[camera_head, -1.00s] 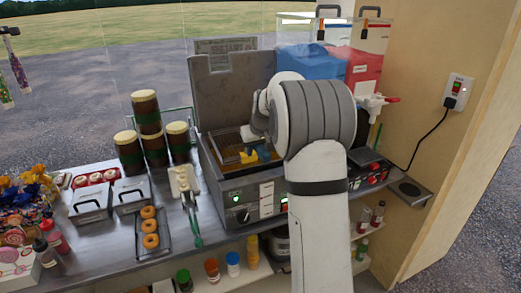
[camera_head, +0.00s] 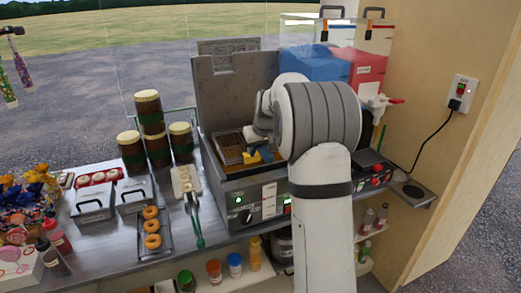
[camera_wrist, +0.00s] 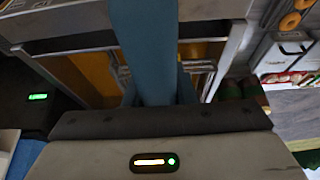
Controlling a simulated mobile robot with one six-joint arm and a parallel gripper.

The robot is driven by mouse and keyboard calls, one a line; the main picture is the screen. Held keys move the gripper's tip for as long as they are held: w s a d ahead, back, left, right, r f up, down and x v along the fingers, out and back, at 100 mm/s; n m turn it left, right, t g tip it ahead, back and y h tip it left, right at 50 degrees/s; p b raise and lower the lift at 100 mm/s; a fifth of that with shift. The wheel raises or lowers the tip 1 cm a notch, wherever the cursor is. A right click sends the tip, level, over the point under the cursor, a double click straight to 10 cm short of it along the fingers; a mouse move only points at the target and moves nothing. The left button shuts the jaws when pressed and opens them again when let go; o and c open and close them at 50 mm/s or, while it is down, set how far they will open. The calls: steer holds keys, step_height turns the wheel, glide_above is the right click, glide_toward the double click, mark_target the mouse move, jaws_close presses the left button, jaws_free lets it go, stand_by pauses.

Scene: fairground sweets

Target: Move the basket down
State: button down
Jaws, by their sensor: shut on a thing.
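The fryer basket (camera_head: 229,148) shows as a dark mesh in the left part of the steel fryer (camera_head: 255,213), below the raised lid (camera_head: 223,95). My gripper (camera_head: 262,155) is low over the fryer's front half, beside the basket's mesh, with blue and yellow parts at its tip. In the wrist view a broad blue-teal piece (camera_wrist: 145,50) runs up from my gripper's body across the fryer opening, with amber oil (camera_wrist: 95,75) and metal rims around it. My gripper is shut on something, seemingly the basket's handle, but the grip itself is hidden. The basket's depth is unclear.
Blue (camera_head: 312,63) and red (camera_head: 365,70) containers stand behind. A wooden wall (camera_head: 430,130) closes the right side.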

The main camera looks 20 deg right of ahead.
mark_target(258, 176)
steer(key=shift+f+b, duration=3.45)
steer(key=shift+f, duration=0.8)
steer(key=shift+s+f+b, duration=0.3)
steer(key=shift+f+b, duration=0.1)
steer(key=shift+f, duration=0.3)
steer(key=c, duration=1.1)
jaws_free()
steer(key=shift+a+f, duration=0.1)
steer(key=shift+r, duration=0.5)
steer(key=v, duration=0.5)
steer(key=b+v, duration=0.1)
steer(key=v, duration=0.2)
steer(key=shift+w+d+r, duration=0.25)
steer(key=shift+d, duration=0.1)
